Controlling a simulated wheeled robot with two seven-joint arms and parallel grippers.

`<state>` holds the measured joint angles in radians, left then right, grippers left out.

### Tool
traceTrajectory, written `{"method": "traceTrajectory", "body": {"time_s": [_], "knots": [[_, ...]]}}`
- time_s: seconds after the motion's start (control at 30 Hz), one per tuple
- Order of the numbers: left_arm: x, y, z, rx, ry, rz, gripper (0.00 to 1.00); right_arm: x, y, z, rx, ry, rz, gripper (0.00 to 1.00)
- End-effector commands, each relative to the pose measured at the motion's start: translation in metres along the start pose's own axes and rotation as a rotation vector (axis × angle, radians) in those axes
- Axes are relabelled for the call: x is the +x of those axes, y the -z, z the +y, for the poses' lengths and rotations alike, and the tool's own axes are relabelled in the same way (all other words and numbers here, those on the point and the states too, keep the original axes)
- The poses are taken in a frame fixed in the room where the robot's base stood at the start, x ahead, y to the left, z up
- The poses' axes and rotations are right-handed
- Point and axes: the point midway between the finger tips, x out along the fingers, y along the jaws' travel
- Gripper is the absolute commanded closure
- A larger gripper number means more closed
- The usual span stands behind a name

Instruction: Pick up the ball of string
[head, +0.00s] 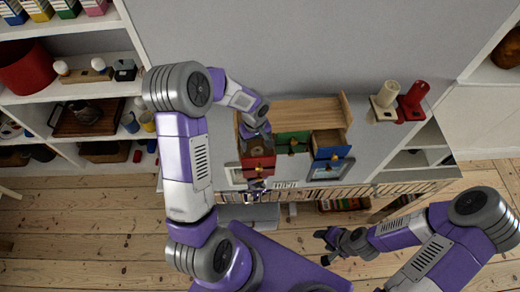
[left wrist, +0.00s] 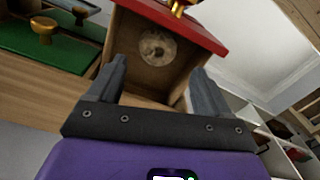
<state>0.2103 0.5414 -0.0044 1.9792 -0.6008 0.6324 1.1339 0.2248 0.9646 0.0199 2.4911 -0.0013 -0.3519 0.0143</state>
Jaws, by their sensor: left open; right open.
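The ball of string (left wrist: 158,48) looks round and pale tan. It lies inside an open wooden drawer with a red front (left wrist: 195,25), near that front. My left gripper (left wrist: 161,78) is open, its two fingers apart at the drawer, with the ball seen between and beyond them. Nothing is between the fingertips. In the head view my left gripper (head: 258,133) is over the red-fronted drawer (head: 258,164), and the ball cannot be made out there. My right gripper (head: 330,244) is open and empty, low over the floor at the right.
A green-fronted drawer (head: 293,143) and a blue-fronted drawer (head: 331,151) stand open to the right of the red one, in a small wooden cabinet (head: 305,110). Cream and red objects (head: 411,97) stand further right. Shelves (head: 85,91) line the left. Floor in front is mostly clear.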

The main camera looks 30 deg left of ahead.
Motion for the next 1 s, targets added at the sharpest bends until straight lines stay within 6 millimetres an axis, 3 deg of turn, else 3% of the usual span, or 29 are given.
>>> {"method": "traceTrajectory", "body": {"time_s": [0.33,0.67,1.0], "knots": [[0.049,-0.003,0.005,0.0,0.0,-0.002,0.21,0.005,0.0,0.002,0.0,0.0,0.001,0.45],[0.054,-0.002,0.005,0.0,-0.001,0.0,0.22,0.005,0.001,0.002,0.0,0.0,0.001,0.45],[0.054,-0.002,0.005,0.0,-0.001,-0.001,0.74,0.005,0.001,0.002,0.0,0.0,0.001,0.45]]}}
